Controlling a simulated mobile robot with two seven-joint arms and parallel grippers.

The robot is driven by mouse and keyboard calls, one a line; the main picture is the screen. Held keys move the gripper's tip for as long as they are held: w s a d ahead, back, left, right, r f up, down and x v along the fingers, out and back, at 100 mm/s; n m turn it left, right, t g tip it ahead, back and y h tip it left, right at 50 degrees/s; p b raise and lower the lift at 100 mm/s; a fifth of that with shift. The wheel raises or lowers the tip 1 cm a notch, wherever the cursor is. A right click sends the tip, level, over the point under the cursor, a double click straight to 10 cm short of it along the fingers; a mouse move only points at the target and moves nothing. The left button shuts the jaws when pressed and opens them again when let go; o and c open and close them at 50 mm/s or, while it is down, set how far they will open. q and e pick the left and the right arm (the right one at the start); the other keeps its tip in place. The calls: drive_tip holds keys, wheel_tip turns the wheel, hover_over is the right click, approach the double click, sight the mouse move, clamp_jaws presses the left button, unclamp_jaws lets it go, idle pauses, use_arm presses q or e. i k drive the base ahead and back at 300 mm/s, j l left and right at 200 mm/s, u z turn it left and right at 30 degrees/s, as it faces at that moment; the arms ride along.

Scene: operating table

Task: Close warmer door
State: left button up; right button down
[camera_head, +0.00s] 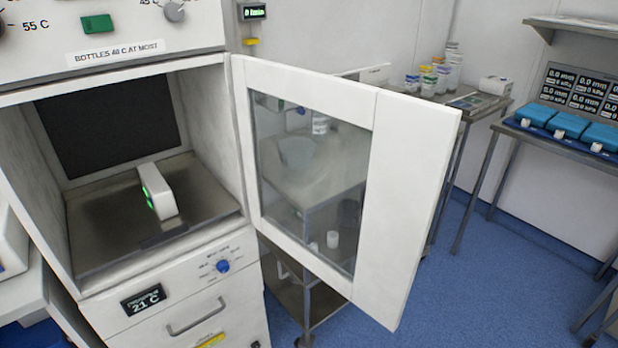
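The white warmer cabinet (180,318) stands at the left with its chamber open to view. Its door (408,190), a white frame with a glass window (305,180), is hinged on the right side of the opening. The door is swung wide open toward the right front. A small white device with green lights (158,191) stands on the metal chamber floor (100,222). Neither of my grippers is in view.
Behind the door is a metal trolley (290,297). A table with bottles and jars (436,78) stands at the back. Blue boxes (570,125) rest on a table at the right. Blue floor (500,285) is clear right of the door.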

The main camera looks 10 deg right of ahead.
sight(413, 139)
drive_tip(key=i+l+u, duration=0.2)
drive_tip(key=l+u, duration=0.2)
drive_tip(key=l, duration=0.2)
drive_tip(key=i+l+u, duration=0.1)
drive_tip(key=l+u, duration=0.25)
drive_tip(key=l, duration=0.25)
drive_tip(key=l+u, duration=0.4)
drive_tip(key=l, duration=0.25)
drive_tip(key=l+u, duration=0.35)
drive_tip(key=l, duration=0.3)
drive_tip(key=k, duration=0.05)
